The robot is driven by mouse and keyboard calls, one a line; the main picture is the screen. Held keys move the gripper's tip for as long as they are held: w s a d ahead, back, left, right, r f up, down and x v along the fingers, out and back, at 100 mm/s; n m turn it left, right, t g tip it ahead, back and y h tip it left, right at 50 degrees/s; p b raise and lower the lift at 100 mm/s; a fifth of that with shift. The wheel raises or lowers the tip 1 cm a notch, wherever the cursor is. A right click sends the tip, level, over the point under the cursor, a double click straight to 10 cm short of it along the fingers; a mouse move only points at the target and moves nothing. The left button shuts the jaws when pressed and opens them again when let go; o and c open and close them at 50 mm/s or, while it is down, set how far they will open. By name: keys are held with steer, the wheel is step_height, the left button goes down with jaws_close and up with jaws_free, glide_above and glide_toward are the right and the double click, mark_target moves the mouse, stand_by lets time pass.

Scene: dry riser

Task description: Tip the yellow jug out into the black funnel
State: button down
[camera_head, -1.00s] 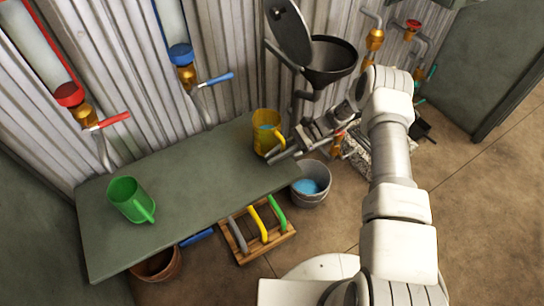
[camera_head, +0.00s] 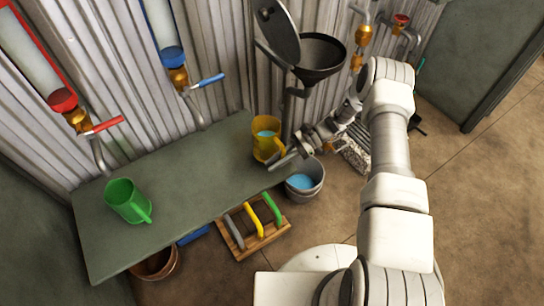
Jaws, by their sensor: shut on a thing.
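The yellow jug (camera_head: 265,136) is upright at the right end of the green-grey bench, with blue liquid showing inside its mouth. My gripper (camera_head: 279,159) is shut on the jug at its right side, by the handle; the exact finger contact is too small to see. The black funnel (camera_head: 322,70) is a wide dark bowl on the wall behind and above the jug, up and to the right. Its round lid (camera_head: 278,30) stands open on its left. The jug and funnel are apart.
A green jug (camera_head: 128,201) stands on the bench (camera_head: 185,185) at left. A bucket (camera_head: 305,183) with blue liquid is on the floor below my gripper. A wooden crate (camera_head: 262,240) holds coloured handles. Valves with red (camera_head: 103,125) and blue (camera_head: 208,80) levers line the wall.

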steer(key=shift+s+d+p, duration=0.3)
steer(key=shift+s+d, duration=0.15)
steer(key=shift+s, duration=0.3)
steer(key=shift+s+d+p, duration=0.35)
steer(key=shift+s+d, duration=0.15)
steer(key=shift+s, duration=0.25)
steer(key=shift+s+d+p, duration=0.3)
steer(key=shift+s+d, duration=0.15)
steer(key=shift+s, duration=0.3)
steer(key=shift+r, duration=0.1)
step_height(320, 180, up, 7)
steer(key=p, duration=0.4)
